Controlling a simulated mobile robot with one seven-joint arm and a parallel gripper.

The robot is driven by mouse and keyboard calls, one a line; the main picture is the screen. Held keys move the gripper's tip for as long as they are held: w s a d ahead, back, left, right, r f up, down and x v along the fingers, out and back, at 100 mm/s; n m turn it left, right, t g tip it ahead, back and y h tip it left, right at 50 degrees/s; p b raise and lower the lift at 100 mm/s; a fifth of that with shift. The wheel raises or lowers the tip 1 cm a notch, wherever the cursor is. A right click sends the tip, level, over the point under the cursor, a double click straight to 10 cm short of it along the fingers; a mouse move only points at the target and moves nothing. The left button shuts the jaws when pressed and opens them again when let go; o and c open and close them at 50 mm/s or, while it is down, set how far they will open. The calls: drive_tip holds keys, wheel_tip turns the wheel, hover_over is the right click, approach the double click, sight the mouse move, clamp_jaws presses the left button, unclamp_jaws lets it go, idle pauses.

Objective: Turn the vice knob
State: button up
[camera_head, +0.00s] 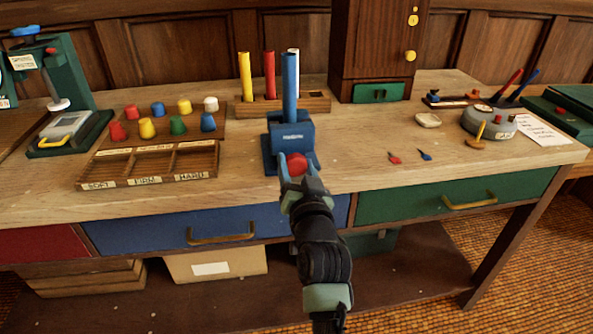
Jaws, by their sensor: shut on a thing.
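The blue vice (290,134) stands near the front edge of the wooden bench, in the middle of the head view. A blue upright rod or tube (290,88) stands in the top of it. The red knob (297,163) is on the front of the vice, facing me. My gripper (297,168) reaches up from below and is shut on the red knob, with a finger on each side of it. The knob's lower part and its shaft are hidden by the gripper.
A sorting tray (216,160) and several coloured caps lie left of the vice. Behind it is a rack (314,103) with yellow, red and white tubes. A wooden cabinet (376,45) stands behind right. Small red and blue pieces lie right. Drawer handles (221,234) project below the bench edge.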

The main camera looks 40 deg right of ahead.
drive_tip(key=n+b, duration=0.1)
drive_tip(key=n, duration=0.4)
drive_tip(key=shift+f+n+b, duration=0.15)
drive_tip(key=shift+n+b, duration=0.15)
drive_tip(key=n+b, duration=0.1)
drive_tip(key=n, duration=0.4)
drive_tip(key=n+b, duration=0.1)
drive_tip(key=n, duration=0.4)
drive_tip(key=shift+n, duration=2.6)
drive_tip(key=o, duration=1.4)
drive_tip(key=shift+a, duration=0.1)
drive_tip(key=shift+c, duration=0.2)
